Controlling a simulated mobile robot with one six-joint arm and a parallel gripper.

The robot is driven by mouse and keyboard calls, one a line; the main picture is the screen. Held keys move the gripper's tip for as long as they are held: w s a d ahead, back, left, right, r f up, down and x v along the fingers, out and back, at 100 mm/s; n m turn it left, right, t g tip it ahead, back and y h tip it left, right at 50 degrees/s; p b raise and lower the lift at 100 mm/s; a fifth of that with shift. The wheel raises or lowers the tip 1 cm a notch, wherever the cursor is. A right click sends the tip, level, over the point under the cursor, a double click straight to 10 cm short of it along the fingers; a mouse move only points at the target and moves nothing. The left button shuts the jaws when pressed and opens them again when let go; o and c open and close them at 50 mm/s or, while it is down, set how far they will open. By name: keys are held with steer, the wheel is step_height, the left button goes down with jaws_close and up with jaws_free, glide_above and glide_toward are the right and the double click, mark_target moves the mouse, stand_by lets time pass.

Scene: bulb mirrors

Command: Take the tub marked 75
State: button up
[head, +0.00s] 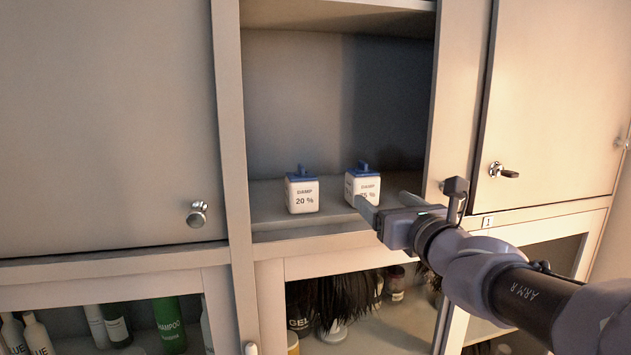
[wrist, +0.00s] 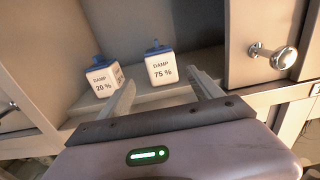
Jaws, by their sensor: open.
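The tub marked 75 % (wrist: 161,69) is a white tub with a blue lid and the word DAMP. It stands upright on the open cabinet shelf, on the right in the head view (head: 351,187), where my gripper partly covers its label. A similar tub marked 20 % (head: 302,195) stands to its left, also at the left in the wrist view (wrist: 105,77). My gripper (head: 384,203) is open and empty in front of the 75 % tub. In the wrist view its fingertips (wrist: 167,84) point toward that tub and appear short of it.
The shelf (head: 268,208) lies in an open bay between a closed left door (head: 105,120) and a right door (head: 550,100) with a metal knob (wrist: 283,58). Below are bottles, including a green shampoo (head: 169,322), and dark brushes or hair (head: 345,298).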

mark_target(368, 188)
steer(key=w, duration=0.3)
steer(key=w+a+p, duration=0.1)
steer(key=w, duration=0.1)
steer(key=shift+w, duration=0.35)
steer(key=w, duration=0.2)
steer(key=shift+w+a+p, duration=0.2)
steer(key=shift+w+p, duration=0.15)
steer(key=shift+w, duration=0.05)
steer(key=shift+w+a+f, duration=0.1)
steer(key=shift+w, duration=0.15)
steer(key=shift+w, duration=0.2)
steer(key=c, duration=1.2)
